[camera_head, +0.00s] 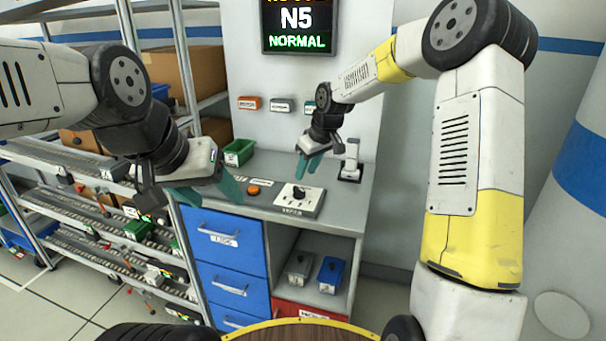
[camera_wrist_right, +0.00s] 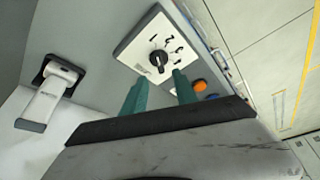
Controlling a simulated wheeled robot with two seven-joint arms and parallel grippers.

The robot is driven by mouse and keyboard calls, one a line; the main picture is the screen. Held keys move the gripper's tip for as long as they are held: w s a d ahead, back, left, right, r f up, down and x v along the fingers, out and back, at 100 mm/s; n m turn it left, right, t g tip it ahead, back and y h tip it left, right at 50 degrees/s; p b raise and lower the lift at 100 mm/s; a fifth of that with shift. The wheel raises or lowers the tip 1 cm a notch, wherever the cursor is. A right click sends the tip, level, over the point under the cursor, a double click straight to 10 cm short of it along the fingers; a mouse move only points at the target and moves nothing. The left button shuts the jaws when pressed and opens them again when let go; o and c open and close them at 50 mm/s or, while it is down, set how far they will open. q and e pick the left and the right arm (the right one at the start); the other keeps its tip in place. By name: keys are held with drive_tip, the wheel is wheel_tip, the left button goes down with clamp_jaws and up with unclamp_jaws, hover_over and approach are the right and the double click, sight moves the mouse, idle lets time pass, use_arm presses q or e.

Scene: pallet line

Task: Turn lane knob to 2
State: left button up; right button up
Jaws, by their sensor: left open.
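The lane knob (camera_head: 299,193) is a small black dial on a white panel (camera_head: 286,203) on the grey counter. In the right wrist view the knob (camera_wrist_right: 158,60) has a row of number marks around one side; which mark it points to is too small to tell. My right gripper (camera_head: 309,164) is above and behind the panel in the head view, apart from the knob. Its teal fingers are spread and empty in the right wrist view (camera_wrist_right: 160,82). My left gripper (camera_head: 221,201) is open and empty, left of the panel, near the counter's front edge.
An orange button (camera_head: 253,191) sits left of the knob panel. A green bin (camera_head: 239,152) stands at the back, and a black-and-white device (camera_head: 351,164) stands to the right. A screen (camera_head: 297,26) above reads N5 NORMAL. Shelving (camera_head: 84,165) is at left.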

sight(299, 189)
drive_tip(key=x, duration=0.8)
drive_tip(key=shift+w, duration=0.1)
clamp_jaws()
